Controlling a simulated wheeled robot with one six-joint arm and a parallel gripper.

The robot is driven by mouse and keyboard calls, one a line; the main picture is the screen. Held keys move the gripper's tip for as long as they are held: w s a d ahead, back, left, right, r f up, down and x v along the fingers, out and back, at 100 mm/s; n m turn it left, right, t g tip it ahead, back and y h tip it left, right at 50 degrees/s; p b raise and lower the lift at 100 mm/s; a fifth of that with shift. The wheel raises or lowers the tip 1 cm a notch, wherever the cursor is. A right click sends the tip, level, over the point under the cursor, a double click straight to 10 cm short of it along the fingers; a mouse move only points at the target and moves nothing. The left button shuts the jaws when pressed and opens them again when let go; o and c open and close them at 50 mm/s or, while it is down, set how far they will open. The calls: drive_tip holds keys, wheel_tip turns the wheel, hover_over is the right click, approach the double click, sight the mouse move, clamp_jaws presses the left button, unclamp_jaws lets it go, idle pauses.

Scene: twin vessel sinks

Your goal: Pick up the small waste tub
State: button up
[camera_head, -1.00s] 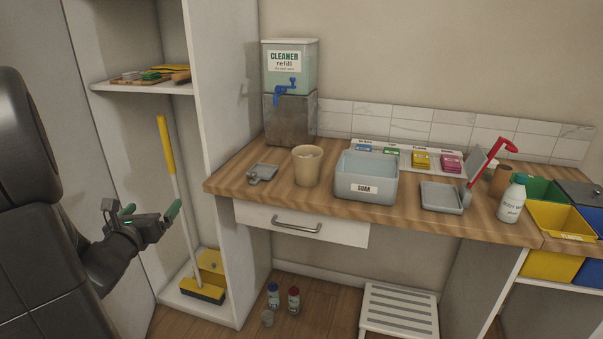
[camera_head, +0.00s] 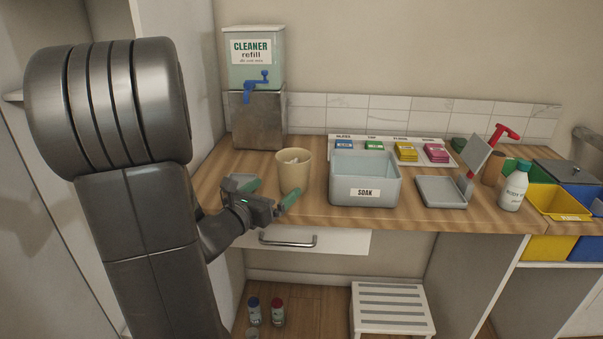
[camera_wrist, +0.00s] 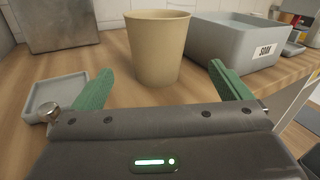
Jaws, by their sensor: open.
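The small waste tub (camera_head: 294,174) is a tan, tapered cup standing upright on the wooden counter, with some pale contents at its mouth in the head view. It also stands ahead of my gripper in the wrist view (camera_wrist: 157,50). My gripper (camera_head: 272,192) is open, with green fingers, at the counter's front edge just in front and to the left of the tub. In the wrist view the two fingertips (camera_wrist: 160,78) point toward the tub, one on each side of its line. They appear apart from it, and nothing is held.
The grey SOAK basin (camera_head: 364,193) stands right of the tub. A small grey dish (camera_wrist: 55,93) lies left of it. The CLEANER dispenser (camera_head: 254,60) on its metal stand (camera_head: 259,121) is behind. A drawer handle (camera_head: 287,242) is below the counter edge.

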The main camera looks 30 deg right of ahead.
sight(296, 171)
drive_tip(key=p+x, duration=0.1)
drive_tip(key=x, duration=1)
drive_tip(key=shift+w, duration=0.1)
drive_tip(key=c, duration=1.1)
